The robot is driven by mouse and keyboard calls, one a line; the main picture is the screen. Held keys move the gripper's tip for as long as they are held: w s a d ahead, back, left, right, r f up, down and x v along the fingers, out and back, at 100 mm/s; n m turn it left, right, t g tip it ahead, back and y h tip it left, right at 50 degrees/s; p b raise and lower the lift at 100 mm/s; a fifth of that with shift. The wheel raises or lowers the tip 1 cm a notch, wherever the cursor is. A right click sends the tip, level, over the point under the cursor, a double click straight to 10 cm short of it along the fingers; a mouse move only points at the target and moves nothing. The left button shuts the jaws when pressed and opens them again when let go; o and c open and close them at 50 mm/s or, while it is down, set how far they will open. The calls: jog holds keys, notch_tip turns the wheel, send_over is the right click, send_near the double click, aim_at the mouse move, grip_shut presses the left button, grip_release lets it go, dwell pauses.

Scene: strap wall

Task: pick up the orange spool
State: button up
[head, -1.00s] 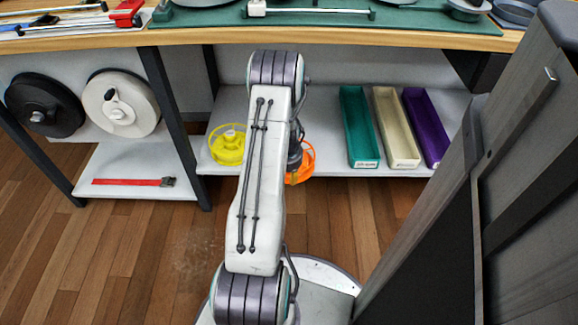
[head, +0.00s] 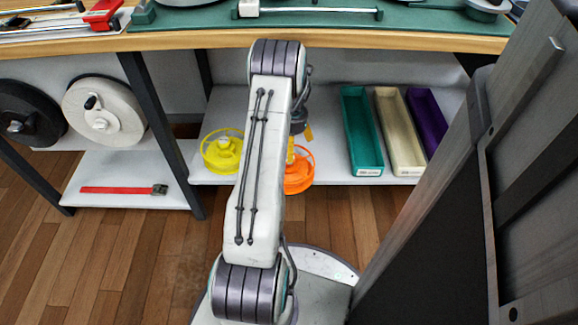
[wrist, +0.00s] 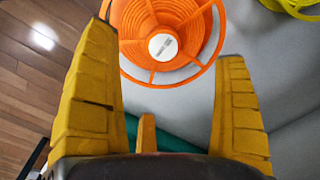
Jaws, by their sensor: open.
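The orange spool (head: 300,172) stands on the low grey shelf, partly hidden behind my arm in the head view. In the wrist view the orange spool (wrist: 165,38) shows its round spoked face with a white label at the hub, cut off by the top edge. My gripper (wrist: 168,75) is open, with one yellow finger at the left and one at the right. The spool lies beyond and between the fingertips, and I cannot tell whether the left finger touches it. In the head view my gripper is mostly hidden behind my arm.
A yellow spool (head: 223,152) stands left of the orange one on the shelf (head: 335,140). Teal (head: 361,130), cream (head: 399,130) and purple (head: 428,120) bins stand to the right. The wooden tabletop (head: 200,40) overhangs the shelf. A dark panel (head: 430,230) rises close at the right.

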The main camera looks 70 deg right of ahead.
jog(key=shift+s+a+m, duration=0.1)
jog(key=shift+a+m, duration=0.25)
jog(key=shift+m, duration=0.05)
jog(key=shift+f, duration=0.3)
jog(key=shift+f+b, duration=1.55)
jog(key=shift+f, duration=1.85)
jog(key=shift+c, duration=0.2)
jog(key=c, duration=1.7)
jog(key=shift+r, duration=0.2)
jog(key=shift+c, duration=0.2)
